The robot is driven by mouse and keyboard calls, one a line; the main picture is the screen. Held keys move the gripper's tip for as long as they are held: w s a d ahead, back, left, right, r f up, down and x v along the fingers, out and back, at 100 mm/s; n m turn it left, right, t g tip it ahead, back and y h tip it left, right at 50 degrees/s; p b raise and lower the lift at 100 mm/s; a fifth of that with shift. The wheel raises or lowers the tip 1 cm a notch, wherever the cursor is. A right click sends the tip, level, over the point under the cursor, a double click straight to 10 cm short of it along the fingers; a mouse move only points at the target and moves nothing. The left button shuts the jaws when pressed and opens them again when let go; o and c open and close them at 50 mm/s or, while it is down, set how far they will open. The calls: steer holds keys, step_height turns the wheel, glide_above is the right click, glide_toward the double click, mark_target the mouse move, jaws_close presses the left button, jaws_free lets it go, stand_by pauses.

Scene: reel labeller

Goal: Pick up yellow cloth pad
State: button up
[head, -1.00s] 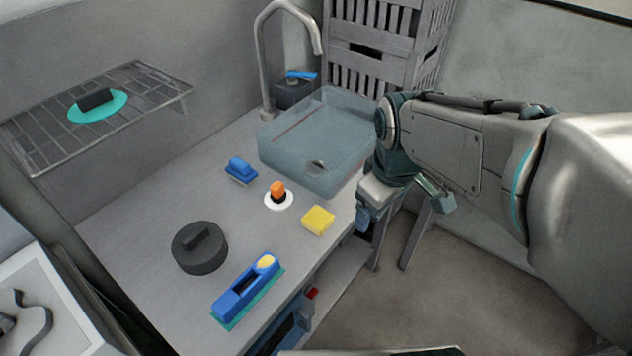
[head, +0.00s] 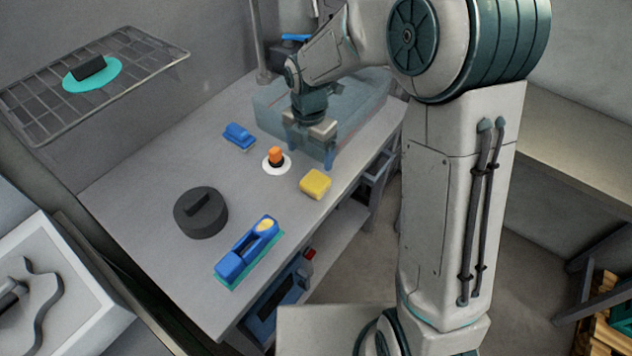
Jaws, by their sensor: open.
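The yellow cloth pad (head: 315,184) lies flat on the grey bench (head: 140,200), close to its right front edge. My gripper (head: 309,155) points down with its two blue fingers spread. It is open and empty, above and just behind the pad in the picture, in front of the basin. The fingers appear apart from the pad. Their exact height over the bench is hard to tell.
An orange-topped item on a white disc (head: 276,160) stands just left of the pad. A blue brush-like block (head: 239,135), dark round lid (head: 201,212) and blue tool (head: 247,250) lie further left. The translucent basin (head: 270,112) is behind my gripper.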

glide_above(312, 184)
steer(key=w, duration=0.1)
step_height(312, 184, down, 6)
steer(key=shift+a+f, duration=0.1)
steer(key=shift+a, duration=0.05)
steer(key=f+p, duration=0.1)
steer(key=f, duration=0.1)
steer(key=s+f+p, duration=0.1)
steer(key=f, duration=0.1)
steer(key=shift+f, duration=0.65)
steer(key=c, duration=1.1)
